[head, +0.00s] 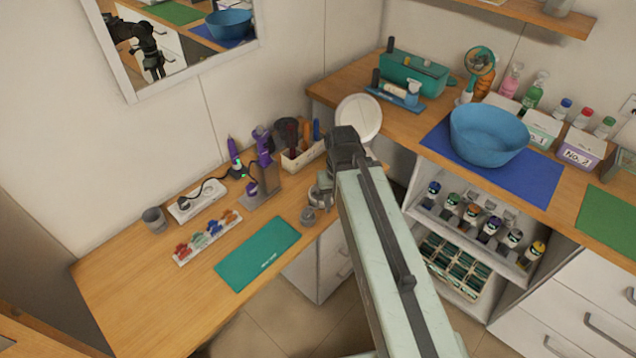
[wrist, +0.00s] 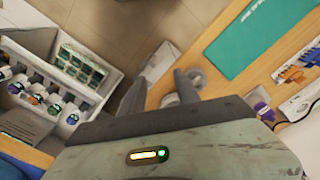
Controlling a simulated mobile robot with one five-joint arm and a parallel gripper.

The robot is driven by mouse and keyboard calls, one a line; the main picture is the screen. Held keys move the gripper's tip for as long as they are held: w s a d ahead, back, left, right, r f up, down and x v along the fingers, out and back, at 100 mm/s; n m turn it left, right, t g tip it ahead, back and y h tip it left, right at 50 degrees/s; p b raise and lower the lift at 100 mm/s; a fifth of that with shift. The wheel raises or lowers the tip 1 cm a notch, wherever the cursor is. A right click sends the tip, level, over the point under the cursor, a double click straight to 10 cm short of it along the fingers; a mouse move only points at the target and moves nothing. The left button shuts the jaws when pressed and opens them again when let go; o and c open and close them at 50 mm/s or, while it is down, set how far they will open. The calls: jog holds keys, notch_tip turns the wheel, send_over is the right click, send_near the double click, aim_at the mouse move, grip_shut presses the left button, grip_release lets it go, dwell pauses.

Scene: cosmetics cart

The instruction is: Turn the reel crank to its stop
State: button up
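The grey reel crank (head: 308,215) is at the front edge of the wooden desk, right of the green mat. It is small in the head view, and part of it is hidden by my gripper and arm. The crank's handle angle is not clear.
A round white mirror (head: 358,118) stands behind my arm. A blue bowl (head: 488,135) is on the right counter.

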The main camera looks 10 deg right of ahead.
jog(key=w+n, duration=0.4)
jog(key=n, duration=0.2)
jog(key=w+a+n, duration=0.1)
jog(key=w+n, duration=0.4)
jog(key=n, duration=0.2)
jog(key=w+n, duration=0.5)
jog(key=n, duration=0.1)
jog(key=shift+a, duration=0.2)
jog(key=n, duration=0.1)
jog(key=w+n, duration=0.1)
jog(key=shift+n, duration=0.3)
notch_tip(320, 180, down, 8)
jog(key=b, duration=0.8)
jog(key=shift+r, duration=0.1)
grip_shut()
